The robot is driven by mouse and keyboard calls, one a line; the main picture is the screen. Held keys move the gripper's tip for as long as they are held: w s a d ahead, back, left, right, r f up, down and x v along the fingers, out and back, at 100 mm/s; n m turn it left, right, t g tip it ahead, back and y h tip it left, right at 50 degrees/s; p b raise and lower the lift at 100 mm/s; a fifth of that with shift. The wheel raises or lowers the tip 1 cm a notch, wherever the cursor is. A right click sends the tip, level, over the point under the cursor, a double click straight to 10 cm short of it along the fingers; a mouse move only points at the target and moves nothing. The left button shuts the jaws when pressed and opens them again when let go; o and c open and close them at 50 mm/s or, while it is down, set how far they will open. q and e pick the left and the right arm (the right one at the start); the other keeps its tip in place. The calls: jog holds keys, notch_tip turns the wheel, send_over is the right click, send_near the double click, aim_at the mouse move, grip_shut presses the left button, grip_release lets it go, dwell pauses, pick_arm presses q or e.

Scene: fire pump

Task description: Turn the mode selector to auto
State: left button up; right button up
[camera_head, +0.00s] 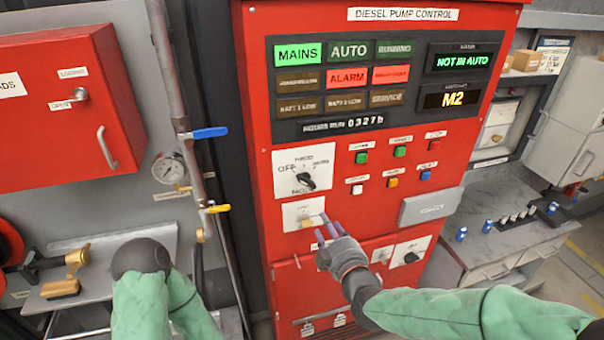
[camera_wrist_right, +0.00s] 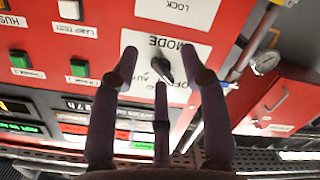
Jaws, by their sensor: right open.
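The mode selector (camera_head: 306,180) is a black knob on a white plate on the red diesel pump panel, with OFF at its left. In the right wrist view the selector (camera_wrist_right: 163,70) shows upside down, with its MODE label. Its exact pointing direction is hard to read. My right gripper (camera_head: 325,231) is open and empty, below the selector in the head view. In the wrist view its spread fingers (camera_wrist_right: 160,78) frame the knob; contact cannot be told. The display (camera_head: 462,61) reads NOT IN AUTO. My left arm shows at lower left, without visible fingers.
A lock plate (camera_head: 303,214) sits just below the selector, by my right fingers. Push buttons (camera_head: 399,151) are to its right. A pipe with blue (camera_head: 209,133) and yellow (camera_head: 219,209) valve handles stands left of the panel. A bench (camera_head: 505,220) is at right.

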jog(key=n+t, duration=0.1)
send_near(311, 184)
jog(key=p+x, duration=0.1)
jog(key=x, duration=0.9)
grip_shut()
